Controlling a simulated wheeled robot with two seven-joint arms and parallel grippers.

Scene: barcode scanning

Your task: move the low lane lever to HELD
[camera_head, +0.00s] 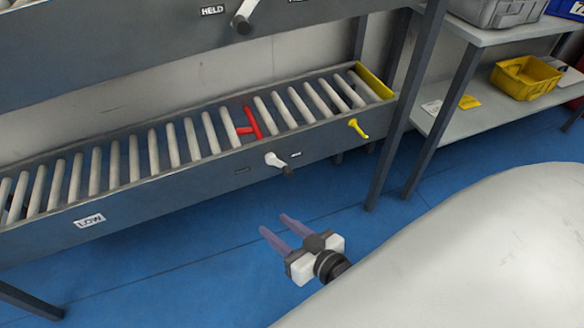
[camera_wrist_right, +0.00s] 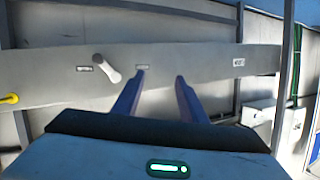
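The low lane's lever (camera_head: 276,161) is white with a dark tip and sits on the front rail below the rollers. It tilts down and right in the head view, with its tip towards the right-hand of two small labels, which are too small to read. It also shows in the right wrist view (camera_wrist_right: 110,74), left of the fingers. My right gripper (camera_head: 275,224) is open and empty, in front of the rail and apart from the lever. Its fingers also show in the right wrist view (camera_wrist_right: 160,75). My left gripper is not in view.
A LOW sign (camera_head: 89,221) is on the rail to the left. A yellow lever (camera_head: 358,128) sticks out at the right end, and a red piece (camera_head: 251,125) lies across the rollers. An upper lane with its own lever (camera_head: 244,16) is above. A dark post (camera_head: 405,100) stands right.

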